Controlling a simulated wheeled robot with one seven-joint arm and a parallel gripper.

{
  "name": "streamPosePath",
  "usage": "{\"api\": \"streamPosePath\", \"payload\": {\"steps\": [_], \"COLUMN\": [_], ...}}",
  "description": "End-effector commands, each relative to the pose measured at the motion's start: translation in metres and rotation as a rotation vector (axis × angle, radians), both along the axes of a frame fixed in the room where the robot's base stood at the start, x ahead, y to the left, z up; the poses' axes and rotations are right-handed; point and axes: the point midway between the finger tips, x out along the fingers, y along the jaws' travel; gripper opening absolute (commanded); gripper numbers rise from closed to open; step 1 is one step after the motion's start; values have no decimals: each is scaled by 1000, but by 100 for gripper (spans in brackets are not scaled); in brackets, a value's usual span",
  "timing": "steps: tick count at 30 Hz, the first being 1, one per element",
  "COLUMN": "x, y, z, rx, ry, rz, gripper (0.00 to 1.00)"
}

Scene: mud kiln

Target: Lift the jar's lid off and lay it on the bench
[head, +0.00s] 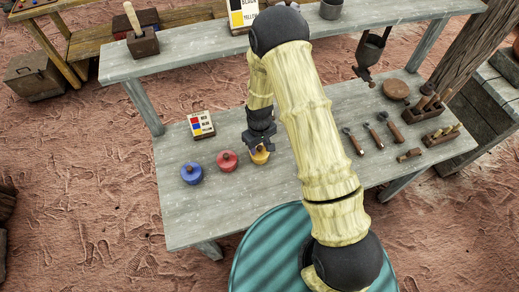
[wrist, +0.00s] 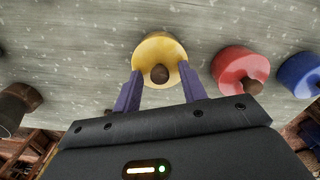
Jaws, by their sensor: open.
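Three small round jars, blue (head: 191,174), red (head: 227,161) and yellow (head: 260,156), stand in a row on the grey bench (head: 210,215). Each has a lid of its own colour with a brown knob. My gripper (head: 261,147) is open above the yellow jar and partly hides it. In the wrist view my gripper (wrist: 159,71) has its two purple fingers apart, either side of the yellow lid's knob (wrist: 159,75). I cannot tell whether they touch it. The red jar (wrist: 240,72) and blue jar (wrist: 301,75) stand to the right there.
A card with colour squares (head: 201,125) stands behind the jars. Several tools (head: 373,138), a round brown disc (head: 396,89) and wooden holders (head: 433,108) occupy the bench's right side. A raised shelf (head: 200,50) runs behind. The bench's front left is clear.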

Motion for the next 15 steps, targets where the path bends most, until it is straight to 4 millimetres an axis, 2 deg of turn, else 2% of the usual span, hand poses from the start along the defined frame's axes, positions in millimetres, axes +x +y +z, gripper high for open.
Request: {"api": "streamPosePath", "payload": {"steps": [9, 11, 15], "x": [0, 0, 0], "y": [0, 0, 0], "z": [0, 0, 0], "rx": [0, -1, -1], "ry": [0, 1, 1], "rz": [0, 0, 1], "gripper": [42, 32, 4]}}
